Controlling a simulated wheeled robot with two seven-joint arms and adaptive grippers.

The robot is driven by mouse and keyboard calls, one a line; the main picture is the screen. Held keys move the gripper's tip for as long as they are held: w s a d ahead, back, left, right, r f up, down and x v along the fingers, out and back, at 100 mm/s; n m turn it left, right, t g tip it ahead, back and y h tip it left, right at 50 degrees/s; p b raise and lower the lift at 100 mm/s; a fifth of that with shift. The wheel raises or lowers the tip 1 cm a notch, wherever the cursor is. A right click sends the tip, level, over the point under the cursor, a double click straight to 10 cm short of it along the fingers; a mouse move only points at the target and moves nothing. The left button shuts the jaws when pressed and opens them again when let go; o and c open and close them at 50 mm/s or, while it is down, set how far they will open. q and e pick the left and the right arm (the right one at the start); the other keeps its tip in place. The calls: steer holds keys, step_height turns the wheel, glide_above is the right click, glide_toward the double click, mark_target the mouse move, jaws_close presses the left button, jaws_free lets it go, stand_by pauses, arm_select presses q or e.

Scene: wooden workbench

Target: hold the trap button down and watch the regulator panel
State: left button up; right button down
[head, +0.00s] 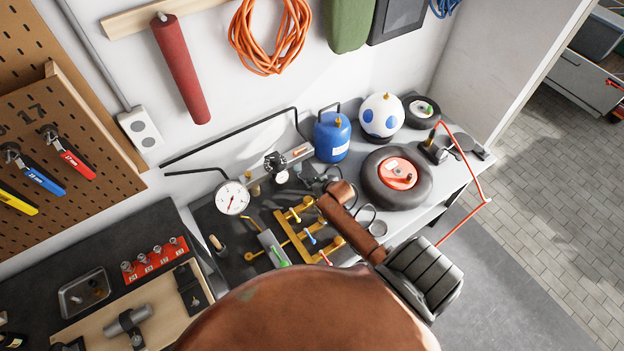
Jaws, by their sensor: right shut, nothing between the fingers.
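A regulator assembly (274,162) with a metal block and a small gauge (281,177) stands on the bench near the back wall. A larger round white gauge (232,198) with a red needle sits to its left. I cannot make out which part is the trap button; it may be hidden by my gripper. My right gripper (309,174) is shut and empty, just right of the small gauge. Whether the fingertips touch anything is too small to tell. My left gripper is not in view.
A yellow manifold (288,244) lies in front of the regulator. A blue canister (331,137), a white ball with blue spots (382,118) and a tyre with a red hub (398,174) stand to the right. A metal tray (84,291) is at lower left.

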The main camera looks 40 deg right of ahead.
steer(key=shift+s+a+f, duration=0.1)
steer(key=shift+s+f, duration=0.2)
steer(key=shift+f, duration=0.1)
step_height(320, 180, up, 5)
steer(key=p, duration=0.5)
steer(key=shift+r, duration=0.2)
steer(key=d+b+v, duration=0.1)
steer(key=v, duration=0.8)
steer(key=shift+a+b, duration=0.3)
steer(key=shift+a, duration=0.15)
steer(key=shift+s, duration=0.1)
